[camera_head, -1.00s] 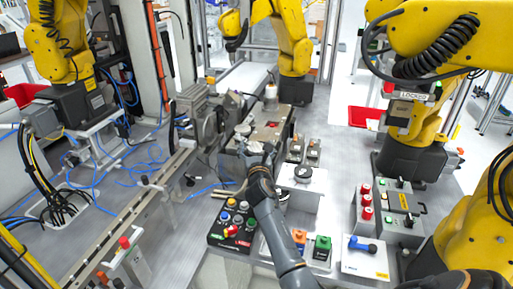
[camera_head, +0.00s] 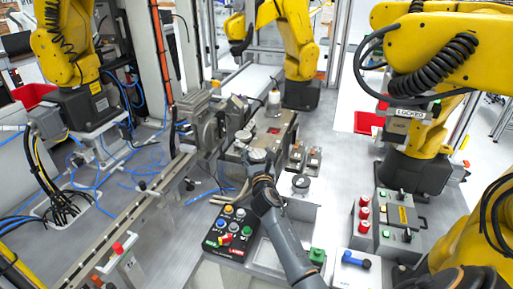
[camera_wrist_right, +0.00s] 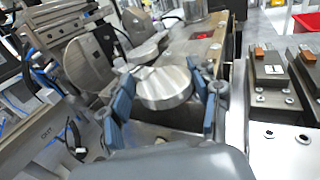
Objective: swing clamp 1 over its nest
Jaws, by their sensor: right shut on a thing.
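My right gripper (camera_head: 258,165) is at the front end of the fixture plate (camera_head: 283,136), shut on a round silver metal disc (camera_head: 257,156). In the right wrist view the disc (camera_wrist_right: 165,88) sits between my two blue-padded fingers, flat face up, at the plate's near end. Another round metal piece (camera_wrist_right: 141,52) sits just behind it; its head-view match may be the small disc (camera_head: 243,135). I cannot tell which part is clamp 1, or whether the held disc belongs to it. My left gripper is not in view.
Two small blocks with orange-brown tops (camera_wrist_right: 270,56) sit right of the plate. A button box (camera_head: 232,231) is in front. A machine with a rail (camera_head: 155,200) runs along the left.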

